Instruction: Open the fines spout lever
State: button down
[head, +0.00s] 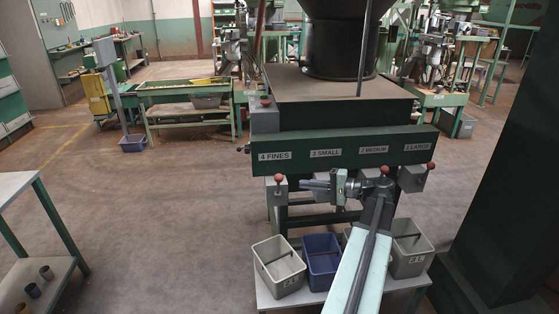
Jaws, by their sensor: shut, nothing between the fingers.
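The green hopper panel carries the labels 4 FINES, 3 SMALL, 2 MEDIUM and 1 LARGE. Below the fines label (275,156) is a grey spout box (277,194). The fines lever shows as a brown-red ball knob (278,178) at the top of this box; its rod is too small to make out. My gripper (305,185) points left, shut and empty, just right of the fines knob. A small gap seems to lie between them; the depth is hard to judge. My gripper and arm cover the small spout and part of the medium one.
Similar knobs show at medium (384,169) and large (430,166). A grey bin (278,265), a blue bin (321,260) and another grey bin (408,248) stand on the low shelf below. A workbench (25,205) is at left. The floor between is clear.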

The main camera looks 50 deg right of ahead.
aim_at(278, 187)
jog(key=shift+s+d+r+t, duration=0.3)
jog(key=shift+s+d+r, duration=0.35)
jog(key=shift+d+r, duration=0.2)
jog(key=b+x, duration=0.1)
jog(key=x, duration=0.9)
jog(key=shift+w+d+f, duration=0.1)
